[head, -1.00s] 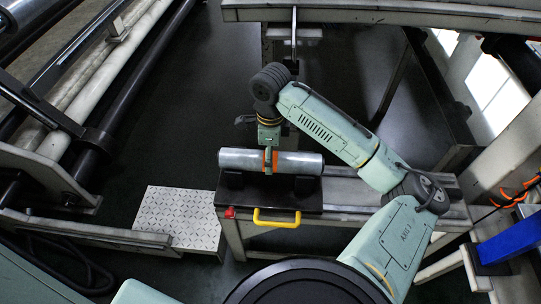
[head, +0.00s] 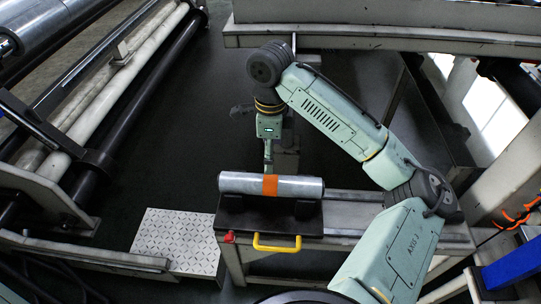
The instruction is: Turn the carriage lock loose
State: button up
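A dark carriage (head: 232,222) holds a silver roll (head: 235,183) with an orange band round its middle. A yellow handle (head: 277,248) sticks out at the carriage's front edge. A small red knob (head: 229,237) sits at its front left corner; I cannot tell for certain whether this is the carriage lock. My gripper (head: 268,168) points down at the far side of the roll, in line with the orange band. Its fingers are narrow and seen edge-on, and their tips seem hidden behind the roll. I cannot tell whether they are open or shut, or whether they touch the roll.
The carriage sits on a pale rail frame (head: 350,217) that runs to the right. A checkered step plate (head: 178,240) lies to its left, with the large roller machine (head: 95,115) beyond. A beam (head: 370,38) crosses the back. A blue part (head: 512,258) stands at the right.

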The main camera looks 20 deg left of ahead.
aim_at(230, 238)
jog(key=u, duration=0.9)
jog(key=k+j+u, duration=0.15)
jog(key=k+j, duration=0.9)
jog(key=k, duration=0.15)
jog(key=i+l, duration=0.15)
jog(key=i, duration=0.15)
